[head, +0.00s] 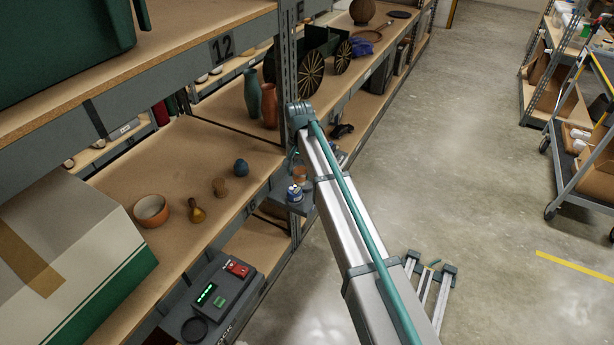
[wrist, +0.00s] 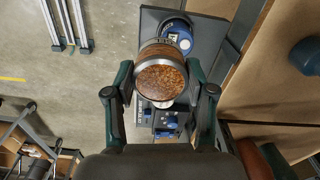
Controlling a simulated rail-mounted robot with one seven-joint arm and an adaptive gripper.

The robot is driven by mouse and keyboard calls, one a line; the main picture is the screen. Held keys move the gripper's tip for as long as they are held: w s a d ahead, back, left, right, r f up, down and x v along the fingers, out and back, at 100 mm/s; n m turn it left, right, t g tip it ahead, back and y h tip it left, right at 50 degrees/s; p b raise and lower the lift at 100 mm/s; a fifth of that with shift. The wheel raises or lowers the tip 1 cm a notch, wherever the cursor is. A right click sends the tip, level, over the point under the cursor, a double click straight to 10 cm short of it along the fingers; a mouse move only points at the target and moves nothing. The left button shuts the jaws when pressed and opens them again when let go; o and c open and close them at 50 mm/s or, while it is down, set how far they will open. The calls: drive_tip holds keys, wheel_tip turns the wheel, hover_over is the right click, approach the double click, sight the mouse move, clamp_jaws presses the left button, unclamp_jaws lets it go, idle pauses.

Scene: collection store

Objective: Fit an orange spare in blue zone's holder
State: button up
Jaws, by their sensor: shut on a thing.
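My gripper (wrist: 163,92) is shut on an orange spare (wrist: 160,78), a short cylinder with a clear rim and orange-brown grains at the end facing the wrist camera. In the head view the spare (head: 299,172) shows small below the end of my arm, with my gripper (head: 298,160) partly hidden there. Beyond it is a dark grey shelf unit (wrist: 153,20) with a blue-banded canister (wrist: 177,36) carrying a white label; the canister also shows in the head view (head: 294,194). Smaller blue fittings (wrist: 165,121) lie past the spare. The spare overlaps the canister in view; I cannot tell whether they touch. Which fitting is the blue zone's holder is unclear.
The shelf at left holds an orange bowl (head: 151,210), a small gourd-shaped pot (head: 196,211), a blue round pot (head: 241,167) and tall vases (head: 252,95). A grey device with a green display (head: 212,296) sits lower.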

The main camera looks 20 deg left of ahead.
drive_tip(key=w+f, duration=0.2)
drive_tip(key=w, duration=0.1)
drive_tip(key=w+a+f+p, duration=0.1)
drive_tip(key=w+f, duration=0.4)
drive_tip(key=w, duration=0.1)
drive_tip(key=shift+a+f+p, duration=0.25)
drive_tip(key=shift+a+p, duration=0.05)
drive_tip(key=shift+a, duration=0.05)
drive_tip(key=shift+f+p, duration=0.45)
drive_tip(key=shift+f, duration=1.25)
drive_tip(key=shift+f, duration=0.15)
drive_tip(key=shift+f, duration=0.15)
drive_tip(key=o, duration=1.2)
